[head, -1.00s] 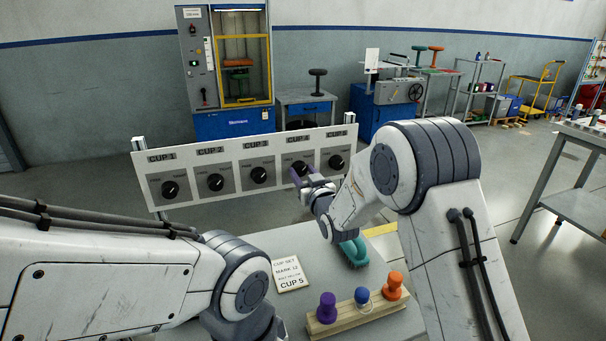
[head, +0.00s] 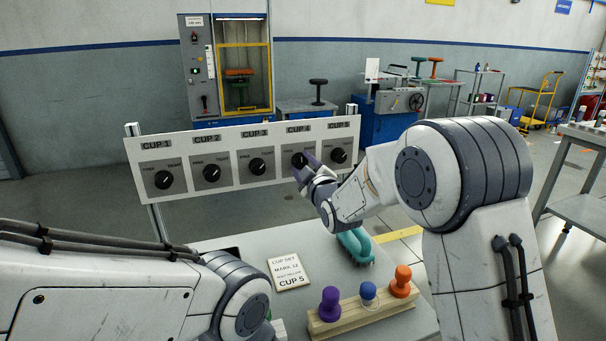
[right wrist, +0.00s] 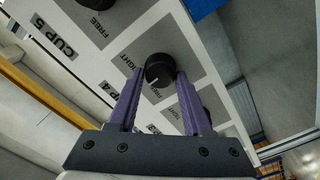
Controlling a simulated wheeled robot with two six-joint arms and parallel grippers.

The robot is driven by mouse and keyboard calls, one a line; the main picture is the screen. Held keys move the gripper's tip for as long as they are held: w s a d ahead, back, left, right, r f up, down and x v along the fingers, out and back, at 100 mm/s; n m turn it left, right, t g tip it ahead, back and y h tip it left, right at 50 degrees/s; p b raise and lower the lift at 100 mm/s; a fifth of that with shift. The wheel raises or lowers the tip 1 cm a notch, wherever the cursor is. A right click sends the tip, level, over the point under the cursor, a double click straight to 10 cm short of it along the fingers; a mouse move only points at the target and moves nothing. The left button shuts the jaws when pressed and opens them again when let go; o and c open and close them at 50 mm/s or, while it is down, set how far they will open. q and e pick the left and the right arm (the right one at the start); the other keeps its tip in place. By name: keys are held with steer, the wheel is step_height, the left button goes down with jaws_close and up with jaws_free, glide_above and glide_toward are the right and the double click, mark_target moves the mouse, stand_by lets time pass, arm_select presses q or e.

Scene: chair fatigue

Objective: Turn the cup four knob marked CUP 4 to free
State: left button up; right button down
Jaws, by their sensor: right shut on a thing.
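The CUP 4 knob (head: 299,159) is round and black, on a grey plate of the white panel (head: 215,132). It also shows in the right wrist view (right wrist: 160,67), with a short white pointer line; a TIGHT label is beside it. My right gripper (head: 307,165) has purple fingers. In the right wrist view its fingertips (right wrist: 160,76) are at either side of the knob, shut on it.
The neighbouring CUP 3 knob (head: 257,166) and CUP 5 knob (head: 338,155) are close on either side. On the table below are a card (head: 289,272) reading CUP 5, a teal object (head: 355,246) and a wooden rack (head: 372,318) with purple, blue and orange pieces.

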steer(key=n+b, duration=0.2)
steer(key=n, duration=0.1)
steer(key=n+b, duration=0.1)
steer(key=shift+f+n, duration=0.25)
steer(key=shift+n, duration=0.05)
steer(key=shift+n+b, duration=1.25)
steer(key=shift+n, duration=0.55)
steer(key=shift+c, duration=1.7)
jaws_free()
steer(key=shift+r, duration=0.1)
steer(key=v, duration=1)
steer(key=shift+s, duration=0.25)
